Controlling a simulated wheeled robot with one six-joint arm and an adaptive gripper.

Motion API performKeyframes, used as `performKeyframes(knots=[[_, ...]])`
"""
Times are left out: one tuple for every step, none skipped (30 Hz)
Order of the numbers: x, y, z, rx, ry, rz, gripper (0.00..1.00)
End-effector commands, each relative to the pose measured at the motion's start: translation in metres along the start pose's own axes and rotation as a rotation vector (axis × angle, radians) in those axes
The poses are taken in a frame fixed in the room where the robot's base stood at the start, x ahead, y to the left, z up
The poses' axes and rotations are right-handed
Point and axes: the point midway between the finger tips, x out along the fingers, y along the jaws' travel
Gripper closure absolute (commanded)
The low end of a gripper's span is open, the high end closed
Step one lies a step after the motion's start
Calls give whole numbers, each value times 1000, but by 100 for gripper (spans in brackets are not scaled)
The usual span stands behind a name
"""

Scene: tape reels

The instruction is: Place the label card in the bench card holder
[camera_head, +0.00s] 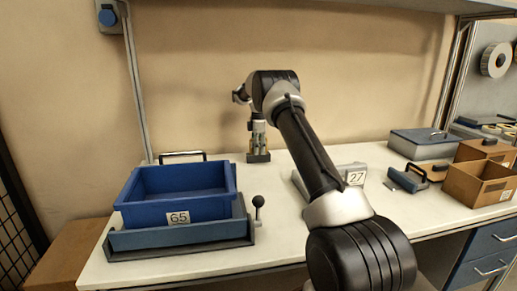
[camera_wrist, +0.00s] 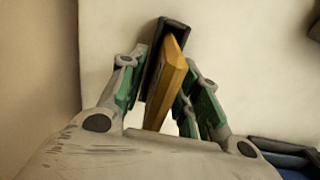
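The label card (camera_wrist: 166,88) is a yellow-orange slab between the two fingers in the wrist view, its far part in the dark card holder (camera_wrist: 154,62). In the head view the dark holder (camera_head: 258,158) stands on the bench near the back wall, directly below my gripper (camera_head: 258,138). My gripper (camera_wrist: 163,88) points down around the card. A pale gap shows between the left finger and the card; the right finger is very close to it. Whether the card is fully seated is hidden.
A blue bin (camera_head: 177,212) marked 65 sits in a tray at left, with a black-knobbed lever (camera_head: 258,203) beside it. A grey stand marked 27 (camera_head: 356,179) is right of centre, partly behind my arm. Cardboard boxes (camera_head: 478,186) and a blue case (camera_head: 424,145) stand at right.

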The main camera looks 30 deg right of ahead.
Motion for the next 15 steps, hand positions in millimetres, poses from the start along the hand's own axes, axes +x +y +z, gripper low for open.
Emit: performKeyframes(knots=[[0, 0, 0, 0, 0, 0, 67], [0, 0, 0, 0, 0, 0, 67], [0, 0, 0, 0, 0, 0, 67], [0, 0, 0, 0, 0, 0, 67], [0, 0, 0, 0, 0, 0, 67], [-2, 0, 0, 0, 0, 1, 67], [-3, 0, 0, 0, 0, 1, 67], [-5, 0, 0, 0, 0, 2, 67], [-10, 0, 0, 0, 0, 2, 67], [-14, 0, 0, 0, 0, 2, 67], [-19, 1, 0, 0, 0, 3, 67], [-27, 1, 0, 0, 0, 3, 67], [-33, 1, 0, 0, 0, 4, 67], [-40, 1, 0, 0, 0, 4, 67], [-50, 1, 0, 0, 0, 4, 67]])
